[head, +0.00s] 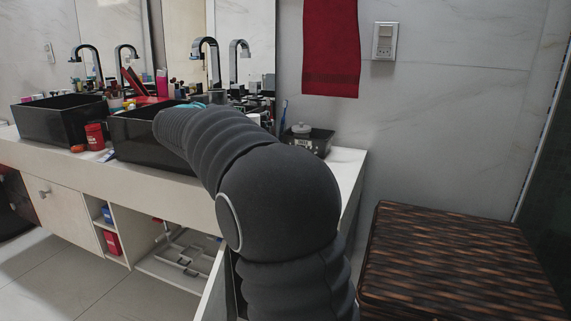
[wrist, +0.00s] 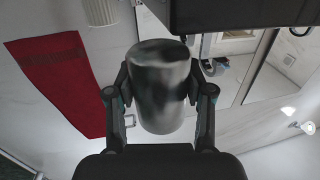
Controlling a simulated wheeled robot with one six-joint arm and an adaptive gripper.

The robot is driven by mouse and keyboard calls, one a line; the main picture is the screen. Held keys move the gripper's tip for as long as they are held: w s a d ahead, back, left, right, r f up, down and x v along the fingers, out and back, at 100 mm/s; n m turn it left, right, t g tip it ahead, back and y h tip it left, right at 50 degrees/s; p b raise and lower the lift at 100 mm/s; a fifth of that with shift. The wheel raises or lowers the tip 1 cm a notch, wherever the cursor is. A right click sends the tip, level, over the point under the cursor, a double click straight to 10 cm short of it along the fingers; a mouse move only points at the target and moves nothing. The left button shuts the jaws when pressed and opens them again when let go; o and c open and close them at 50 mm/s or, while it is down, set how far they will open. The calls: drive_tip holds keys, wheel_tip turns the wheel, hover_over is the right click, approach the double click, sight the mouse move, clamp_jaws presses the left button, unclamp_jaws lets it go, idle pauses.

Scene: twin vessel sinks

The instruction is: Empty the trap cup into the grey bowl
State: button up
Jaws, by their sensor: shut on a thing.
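In the wrist view my gripper (wrist: 160,92) is shut on a grey metallic cup-like cylinder (wrist: 160,88), probably the trap cup. Its two fingers press its sides, and its surface looks blurred with dark and light patches. I cannot see inside it or tell what it holds. In the head view my dark arm reaches toward the right-hand black sink and hides the gripper and the cup. I cannot make out the grey bowl in either view.
Two black vessel sinks (head: 62,120) stand on a white counter (head: 160,178); a dark basin edge (wrist: 245,14) is near the cup in the wrist view. A red jar (head: 95,136), bottles and black taps crowd the counter. A red towel (head: 331,48) hangs right; a brown woven box (head: 455,260) stands below.

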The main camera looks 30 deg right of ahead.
drive_tip(key=shift+s+d, duration=0.1)
drive_tip(key=shift+d, duration=0.25)
drive_tip(key=shift+r, duration=0.1)
drive_tip(key=shift+s+d, duration=0.1)
drive_tip(key=shift+d, duration=0.05)
drive_tip(key=shift+s+d+r+m+t+y, duration=0.15)
drive_tip(key=shift+s+d+m+t+y, duration=0.15)
drive_tip(key=shift+m, duration=0.5)
drive_tip(key=shift+s+d+f+m, duration=0.4)
drive_tip(key=shift+d+f+m, duration=0.05)
drive_tip(key=shift+m, duration=0.6)
drive_tip(key=shift+s+d+f+m, duration=0.35)
drive_tip(key=shift+d+f+m, duration=0.1)
drive_tip(key=shift+m, duration=0.6)
drive_tip(key=shift+s+d+f+m, duration=0.15)
drive_tip(key=shift+d+f+m, duration=0.15)
drive_tip(key=shift+f+m, duration=0.1)
